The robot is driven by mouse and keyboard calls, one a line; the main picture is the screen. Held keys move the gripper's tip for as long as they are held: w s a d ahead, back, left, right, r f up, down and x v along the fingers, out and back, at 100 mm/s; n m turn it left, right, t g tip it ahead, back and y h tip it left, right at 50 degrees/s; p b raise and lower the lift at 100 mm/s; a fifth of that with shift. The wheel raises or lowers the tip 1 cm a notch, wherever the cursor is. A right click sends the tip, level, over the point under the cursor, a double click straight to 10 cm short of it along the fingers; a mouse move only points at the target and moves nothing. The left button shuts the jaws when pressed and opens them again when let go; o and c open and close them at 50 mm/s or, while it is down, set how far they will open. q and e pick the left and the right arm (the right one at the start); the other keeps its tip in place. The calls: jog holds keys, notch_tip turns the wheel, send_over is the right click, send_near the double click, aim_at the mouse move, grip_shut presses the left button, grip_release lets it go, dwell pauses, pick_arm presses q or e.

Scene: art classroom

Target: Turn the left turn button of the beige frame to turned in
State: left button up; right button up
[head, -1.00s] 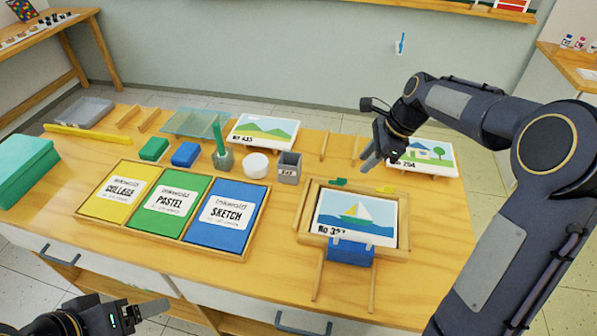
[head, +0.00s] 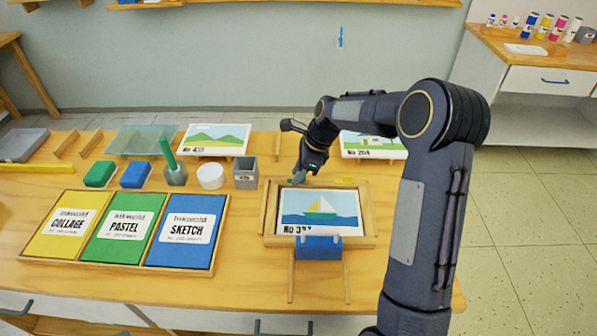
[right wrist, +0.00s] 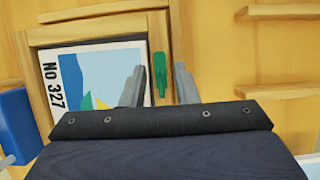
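The beige frame (head: 368,215) lies on the table around a sailboat picture (head: 318,206) marked No 327. Its left turn button (right wrist: 161,72) is green and lies lengthwise along the frame's top bar in the right wrist view. My right gripper (right wrist: 158,75) is open, with one finger on each side of this button; contact cannot be told. In the head view, the right gripper (head: 299,178) reaches down at the frame's top left and mostly hides the green button. A yellow turn button (head: 345,180) shows farther right on the top bar. My left gripper is out of view.
A blue block (head: 318,247) sits at the frame's front edge.

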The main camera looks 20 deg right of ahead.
grip_shut()
